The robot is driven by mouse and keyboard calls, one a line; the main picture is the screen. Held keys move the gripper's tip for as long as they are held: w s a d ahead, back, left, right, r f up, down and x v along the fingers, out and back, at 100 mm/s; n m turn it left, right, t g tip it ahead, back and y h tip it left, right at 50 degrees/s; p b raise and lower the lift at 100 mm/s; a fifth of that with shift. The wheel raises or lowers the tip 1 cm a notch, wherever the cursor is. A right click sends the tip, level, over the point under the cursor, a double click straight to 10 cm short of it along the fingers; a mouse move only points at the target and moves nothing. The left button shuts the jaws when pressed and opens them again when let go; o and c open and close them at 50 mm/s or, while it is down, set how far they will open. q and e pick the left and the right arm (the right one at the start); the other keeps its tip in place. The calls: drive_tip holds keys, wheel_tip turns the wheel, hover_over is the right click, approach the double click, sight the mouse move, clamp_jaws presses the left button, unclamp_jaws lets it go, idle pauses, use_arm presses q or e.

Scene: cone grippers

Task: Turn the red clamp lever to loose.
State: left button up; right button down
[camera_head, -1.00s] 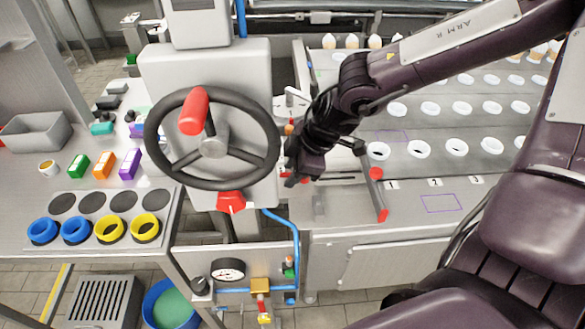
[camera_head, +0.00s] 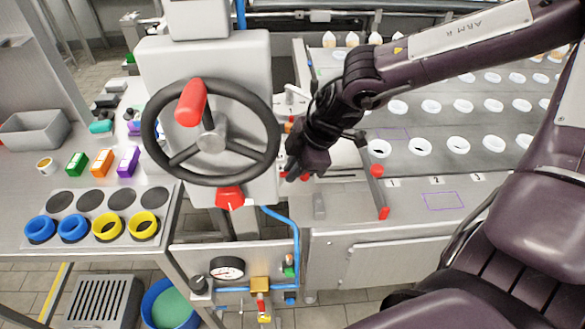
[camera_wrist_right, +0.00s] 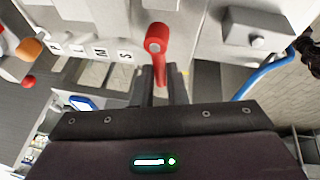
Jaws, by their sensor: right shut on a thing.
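The red clamp lever (camera_wrist_right: 157,40) shows in the right wrist view, with its round hub at the top and its handle running down between my fingers. My right gripper (camera_wrist_right: 161,80) is shut on that handle. In the head view my right gripper (camera_head: 288,169) is just right of the handwheel's lower rim, beside the grey machine body. There the gripper mostly hides the lever, and only small red bits show by the fingers. The lever's loose and tight marks are not readable. My left gripper is not in view.
The black handwheel (camera_head: 210,132) with a red knob stands left of my gripper. A red part (camera_head: 229,197) sits below it. A blue hose (camera_head: 282,217) runs below my gripper. A red-ended bar (camera_head: 380,190) stands to the right. Letter labels (camera_wrist_right: 90,51) show in the wrist view.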

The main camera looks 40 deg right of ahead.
drive_tip(key=n+b, duration=0.1)
drive_tip(key=n, duration=0.1)
drive_tip(key=s+n+g+y+b, duration=0.1)
drive_tip(key=n, duration=0.1)
drive_tip(key=shift+f, duration=0.15)
drive_tip(key=n+g+b, duration=0.1)
drive_tip(key=n, duration=0.1)
drive_tip(key=s+n+g+b, duration=0.1)
drive_tip(key=n, duration=0.1)
drive_tip(key=shift+d+y, duration=0.15)
drive_tip(key=shift+y, duration=0.25)
drive_tip(key=n, duration=0.1)
drive_tip(key=n+g, duration=0.1)
drive_tip(key=n+b, duration=0.1)
drive_tip(key=shift+s+d+n, duration=0.25)
drive_tip(key=shift+s+n, duration=0.05)
drive_tip(key=shift+s+d+n+g, duration=0.15)
drive_tip(key=shift+n+g, duration=0.25)
drive_tip(key=shift+n, duration=0.3)
drive_tip(key=shift+s+d+n+g, duration=0.1)
drive_tip(key=shift+n+g, duration=0.3)
drive_tip(key=shift+n, duration=0.3)
drive_tip(key=c, duration=1.5)
unclamp_jaws()
drive_tip(key=shift+o, duration=0.2)
drive_tip(key=shift+r, duration=0.2)
